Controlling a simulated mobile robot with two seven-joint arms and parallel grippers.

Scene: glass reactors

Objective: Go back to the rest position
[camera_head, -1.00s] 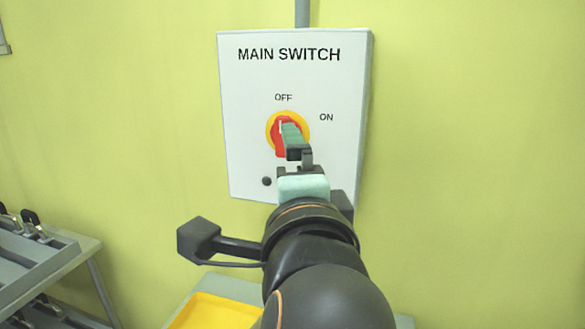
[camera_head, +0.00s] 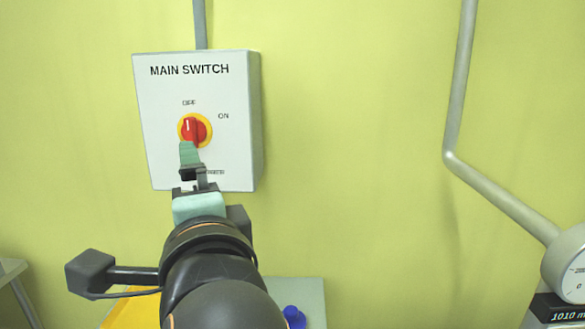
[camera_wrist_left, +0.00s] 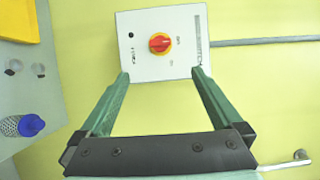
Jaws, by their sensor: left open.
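The white main switch box (camera_head: 222,100) is on the yellow-green wall, with a red knob (camera_head: 190,129) on a yellow disc. The knob's white mark points up toward OFF. My left gripper (camera_head: 189,158) is just below and in front of the knob in the head view, apart from it. In the left wrist view the two green fingers of my left gripper (camera_wrist_left: 160,75) are spread wide with nothing between them. The knob (camera_wrist_left: 159,43) shows beyond the fingertips, untouched. My right gripper is not in view.
A grey bench (camera_head: 305,295) below carries a yellow tray (camera_head: 122,308) and a blue-capped item (camera_head: 293,317), also in the left wrist view (camera_wrist_left: 30,125). A grey pipe (camera_head: 455,110) and round gauge (camera_head: 570,265) are at right. The wall between is clear.

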